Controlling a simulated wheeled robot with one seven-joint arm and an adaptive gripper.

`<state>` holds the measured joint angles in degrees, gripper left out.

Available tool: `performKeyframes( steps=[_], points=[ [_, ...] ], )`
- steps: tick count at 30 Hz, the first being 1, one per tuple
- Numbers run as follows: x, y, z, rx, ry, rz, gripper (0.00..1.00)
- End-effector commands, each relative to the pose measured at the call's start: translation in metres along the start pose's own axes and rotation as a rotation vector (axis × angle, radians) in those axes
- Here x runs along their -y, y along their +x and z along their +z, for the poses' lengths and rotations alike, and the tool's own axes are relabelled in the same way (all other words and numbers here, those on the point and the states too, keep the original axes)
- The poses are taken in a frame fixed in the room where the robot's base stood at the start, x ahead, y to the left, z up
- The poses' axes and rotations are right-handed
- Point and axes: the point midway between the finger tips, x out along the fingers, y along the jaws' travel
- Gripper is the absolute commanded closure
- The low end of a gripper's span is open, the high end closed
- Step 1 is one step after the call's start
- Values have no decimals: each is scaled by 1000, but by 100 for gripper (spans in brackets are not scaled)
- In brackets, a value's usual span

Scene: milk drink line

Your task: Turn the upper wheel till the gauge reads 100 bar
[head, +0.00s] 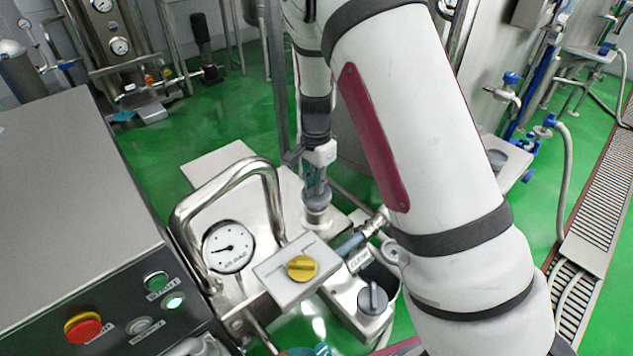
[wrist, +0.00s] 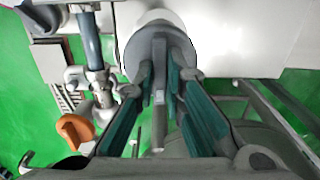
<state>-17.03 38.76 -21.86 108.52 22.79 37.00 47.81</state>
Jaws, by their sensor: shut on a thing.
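My gripper (head: 315,182) points down at a grey round wheel (head: 317,202) on the steel block. In the wrist view my gripper (wrist: 162,72) has its two teal fingers shut on the raised bar of the grey wheel (wrist: 133,58). The fingers hide part of the wheel. The round white gauge (head: 228,247) faces up in front of the bent pipe handle. Its needle points to the left, but the numbers are too small to read.
A yellow knob (head: 301,268) and a dark grey knob (head: 373,298) sit nearby on the machine. A bent steel pipe handle (head: 225,187) rises beside the gauge. A control panel with a red button (head: 83,327) stands at the left. Green floor is open behind.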

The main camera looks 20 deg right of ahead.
Motion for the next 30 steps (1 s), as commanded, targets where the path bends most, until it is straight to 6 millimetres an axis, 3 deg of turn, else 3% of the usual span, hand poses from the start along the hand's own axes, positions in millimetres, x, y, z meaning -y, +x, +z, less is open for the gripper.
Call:
performKeyframes(
  steps=[14, 15, 17, 26, 30],
  points=[
    [0, 0, 0, 0, 15, -1, 100],
    [0, 0, 0, 0, 15, -1, 82],
    [0, 0, 0, 0, 14, -1, 69],
    [0, -1, 0, 0, 14, -1, 69],
    [1, -10, 0, -1, 14, -3, 69]
  ],
)
